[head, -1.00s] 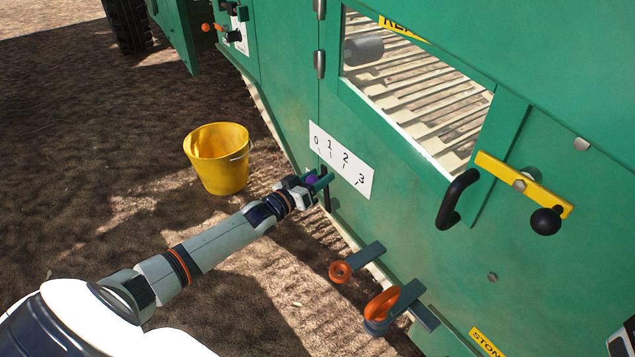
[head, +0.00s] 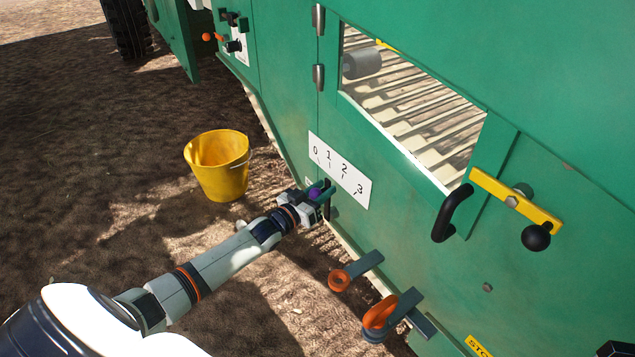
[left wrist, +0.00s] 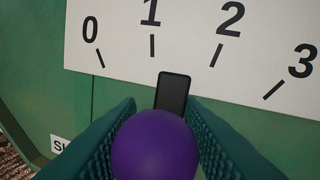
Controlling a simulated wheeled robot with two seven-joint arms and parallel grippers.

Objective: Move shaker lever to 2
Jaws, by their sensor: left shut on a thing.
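The shaker lever is a black bar (left wrist: 172,92) with a purple ball knob (left wrist: 153,147), on the green machine wall below a white scale plate (head: 340,172) marked 0 to 3. In the left wrist view the bar's tip points between marks 1 and 2, nearer 1. My left gripper (head: 322,192) is shut on the purple knob, with a green finger on each side of it. The knob also shows between the fingers in the head view (head: 314,193). The lever's lower part is hidden behind the knob and fingers.
A yellow bucket (head: 218,168) stands on the ground left of the gripper. Two orange-ended levers (head: 340,280) (head: 380,312) stick out below right. A black handle (head: 452,213) and a yellow bar with a black ball (head: 536,237) are further right. A dark piece shows at the bottom right corner.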

